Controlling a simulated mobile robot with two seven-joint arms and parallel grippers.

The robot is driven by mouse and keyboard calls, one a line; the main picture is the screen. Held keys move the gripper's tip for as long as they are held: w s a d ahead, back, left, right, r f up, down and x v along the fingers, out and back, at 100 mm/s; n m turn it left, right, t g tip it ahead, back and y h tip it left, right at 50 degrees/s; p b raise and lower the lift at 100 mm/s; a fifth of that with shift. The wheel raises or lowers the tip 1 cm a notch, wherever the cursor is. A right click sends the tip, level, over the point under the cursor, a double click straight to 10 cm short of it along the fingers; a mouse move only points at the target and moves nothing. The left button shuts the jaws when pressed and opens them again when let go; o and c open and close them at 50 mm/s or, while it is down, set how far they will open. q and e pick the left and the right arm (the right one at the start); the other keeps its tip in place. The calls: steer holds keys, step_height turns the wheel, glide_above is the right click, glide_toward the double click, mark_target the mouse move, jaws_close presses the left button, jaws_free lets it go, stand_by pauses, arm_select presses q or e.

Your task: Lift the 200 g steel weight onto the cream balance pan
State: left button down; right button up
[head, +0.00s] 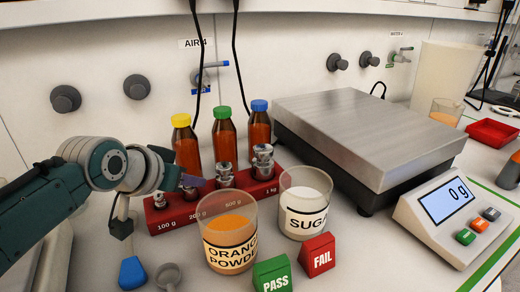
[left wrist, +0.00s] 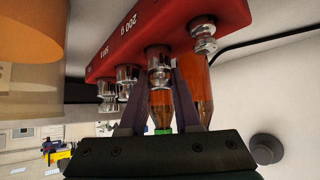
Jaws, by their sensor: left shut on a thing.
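The 200 g steel weight (left wrist: 158,72) sits at the red rack (left wrist: 215,14), by the "200 g" label. My left gripper (head: 192,182) reaches the rack from the left in the head view. In the left wrist view its purple fingers (left wrist: 158,90) are shut on this weight, one on each side. Whether the weight is clear of its seat I cannot tell. The balance pan (head: 365,125) is a broad, empty plate that looks brushed metal grey here; its display (head: 447,200) reads 0 g. My right gripper is not in view.
Other weights stand in the rack on both sides of the held one. Three capped bottles (head: 224,140) stand behind it. The orange powder beaker (head: 230,240), sugar beaker (head: 304,205), PASS block (head: 273,275) and FAIL block (head: 318,255) stand in front, between rack and balance.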

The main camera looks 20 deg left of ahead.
arm_select(q)
steer(key=shift+r+p, duration=1.15)
